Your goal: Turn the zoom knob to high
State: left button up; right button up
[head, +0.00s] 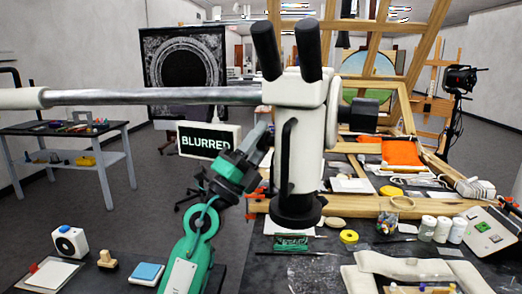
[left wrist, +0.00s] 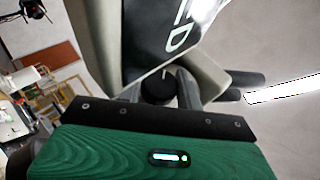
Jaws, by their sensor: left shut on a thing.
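A white stereo microscope (head: 298,150) with two black eyepieces hangs from a long metal boom arm above the bench. My left gripper (head: 257,138), on a green arm, reaches up to the left side of the microscope body. In the left wrist view a round black knob (left wrist: 157,88) sits between the dark fingers, and the gripper is shut on it. The fingers mostly cover the knob in the head view, and no zoom marking can be read. A small screen (head: 207,140) left of the microscope reads "BLURRED". My right gripper is not in view.
Wooden easels and frames (head: 395,80) fill the back right. The bench holds a yellow tape roll (head: 349,237), white bottles (head: 443,230) and a blue pad (head: 147,272). A side table (head: 60,128) is at left.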

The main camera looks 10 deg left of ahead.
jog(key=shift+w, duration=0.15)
pick_arm(q)
jog(key=o, duration=1)
jog(key=shift+f, duration=0.15)
jog(key=b+v, duration=0.4)
jog(key=v, duration=0.9)
jog(key=shift+s+a+f, duration=0.1)
jog(key=shift+a+f, duration=0.1)
jog(key=shift+a, duration=0.05)
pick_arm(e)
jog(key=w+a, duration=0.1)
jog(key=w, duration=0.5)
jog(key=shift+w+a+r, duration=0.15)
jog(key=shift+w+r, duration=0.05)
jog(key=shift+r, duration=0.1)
pick_arm(q)
jog(key=shift+r, duration=0.1)
jog(key=shift+c, duration=0.2)
